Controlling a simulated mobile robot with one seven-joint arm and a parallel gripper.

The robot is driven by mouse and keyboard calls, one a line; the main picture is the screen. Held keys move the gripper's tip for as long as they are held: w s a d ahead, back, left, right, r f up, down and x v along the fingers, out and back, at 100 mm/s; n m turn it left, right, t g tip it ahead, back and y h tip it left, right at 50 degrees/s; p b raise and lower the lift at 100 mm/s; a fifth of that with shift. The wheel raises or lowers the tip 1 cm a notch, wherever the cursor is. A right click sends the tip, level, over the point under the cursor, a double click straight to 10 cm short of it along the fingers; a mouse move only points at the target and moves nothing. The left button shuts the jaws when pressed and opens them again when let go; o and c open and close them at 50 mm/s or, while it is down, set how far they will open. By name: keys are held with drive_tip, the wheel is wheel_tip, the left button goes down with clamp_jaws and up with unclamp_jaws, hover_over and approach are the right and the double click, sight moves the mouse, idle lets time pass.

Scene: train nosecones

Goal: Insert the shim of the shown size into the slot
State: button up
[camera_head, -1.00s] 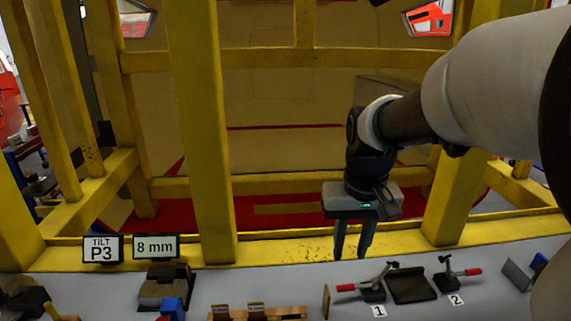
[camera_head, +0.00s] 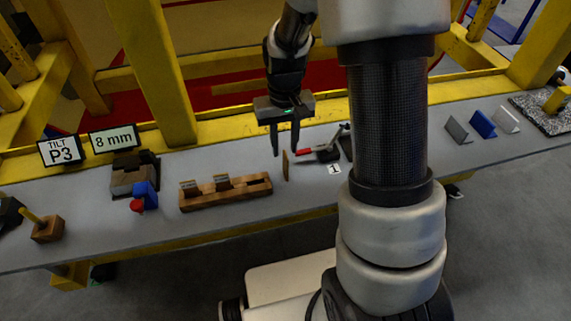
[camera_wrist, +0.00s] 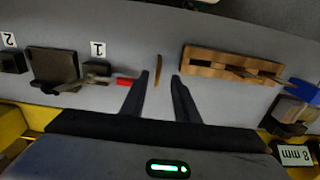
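My gripper (camera_head: 285,152) is open and empty, fingers pointing down over the bench. In the wrist view a thin upright brown piece (camera_wrist: 158,70) shows between and beyond the fingertips (camera_wrist: 160,76); it also shows in the head view (camera_head: 286,166), and I cannot tell if a finger touches it. A wooden rack (camera_head: 245,192) left of it holds shims (camera_head: 222,182) standing in its slots. The size sign (camera_head: 114,138) reads 8 mm. A dark block (camera_head: 128,180) with a blue part (camera_head: 150,194) stands below the sign. I cannot tell which opening is the slot.
A sign reading TILT P3 (camera_head: 61,151) stands far left. A red-handled clamp (camera_head: 325,153) lies by label 1 (camera_head: 334,169). The wrist view shows a dark plate (camera_wrist: 52,62) and label 2 (camera_wrist: 8,40). Several small angled plates (camera_head: 482,124) stand right. Yellow frame posts (camera_head: 160,70) rise behind.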

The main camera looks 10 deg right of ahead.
sight(286, 155)
drive_tip(key=f, duration=0.5)
drive_tip(key=shift+w+d+f+p, duration=0.1)
drive_tip(key=shift+d+f+p, duration=0.1)
drive_tip(key=shift+f+p, duration=0.15)
drive_tip(key=shift+r, duration=0.1)
clamp_jaws()
